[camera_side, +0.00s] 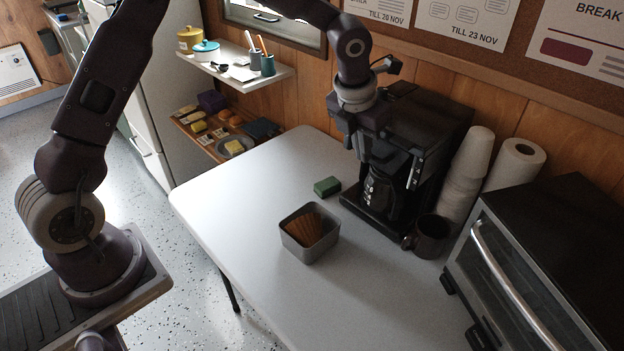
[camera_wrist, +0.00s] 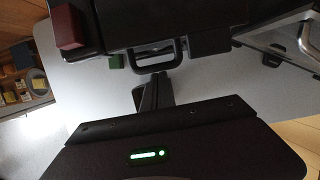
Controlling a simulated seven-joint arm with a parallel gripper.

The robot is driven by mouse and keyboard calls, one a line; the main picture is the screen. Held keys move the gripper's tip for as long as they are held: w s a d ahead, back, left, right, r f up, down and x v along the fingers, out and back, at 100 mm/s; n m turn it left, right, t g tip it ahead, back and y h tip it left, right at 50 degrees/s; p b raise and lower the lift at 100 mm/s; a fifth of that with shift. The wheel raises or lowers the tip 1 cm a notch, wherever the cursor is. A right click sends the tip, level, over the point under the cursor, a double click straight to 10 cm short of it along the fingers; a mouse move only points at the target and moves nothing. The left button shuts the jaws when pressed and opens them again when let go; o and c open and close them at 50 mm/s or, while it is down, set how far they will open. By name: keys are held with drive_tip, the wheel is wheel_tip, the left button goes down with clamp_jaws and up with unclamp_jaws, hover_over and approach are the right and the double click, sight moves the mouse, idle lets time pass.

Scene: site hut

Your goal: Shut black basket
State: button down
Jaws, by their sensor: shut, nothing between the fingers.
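The black coffee maker (camera_side: 425,110) stands at the back of the table in the side view, with its dark jug (camera_side: 378,195) below. What seems to be its black basket (camera_wrist: 175,30) shows as a dark block at the top of the wrist view. A looped black handle (camera_wrist: 137,62) hangs in front of it. My gripper (camera_side: 362,150) is in front of the coffee maker. In the wrist view its fingers (camera_wrist: 153,88) are together, empty, and point toward the handle. I cannot tell whether they touch it, nor how far the basket stands out; black overlaps black.
A grey bin (camera_side: 310,245) with brown filters and a green box (camera_side: 327,186) stand on the white table (camera_side: 240,200). A dark mug (camera_side: 430,237), stacked cups (camera_side: 465,175), a paper roll (camera_side: 515,163) and a toaster oven (camera_side: 540,270) crowd the right. The table's left part is clear.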

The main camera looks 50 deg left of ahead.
drive_tip(key=shift+w, duration=0.4)
drive_tip(key=shift+s+a+r, duration=0.1)
drive_tip(key=s+a+r+n+y, duration=0.1)
drive_tip(key=s+r+n, duration=0.5)
drive_tip(key=s+r, duration=0.7)
drive_tip(key=s+a+n+t, duration=0.1)
drive_tip(key=s+a+n, duration=0.1)
drive_tip(key=s+n, duration=0.8)
drive_tip(key=s+a+n+t+h, duration=0.1)
drive_tip(key=s+a+n, duration=0.1)
drive_tip(key=s+n, duration=0.9)
drive_tip(key=n, duration=0.8)
drive_tip(key=shift+r+n, duration=0.25)
drive_tip(key=shift+n, duration=0.15)
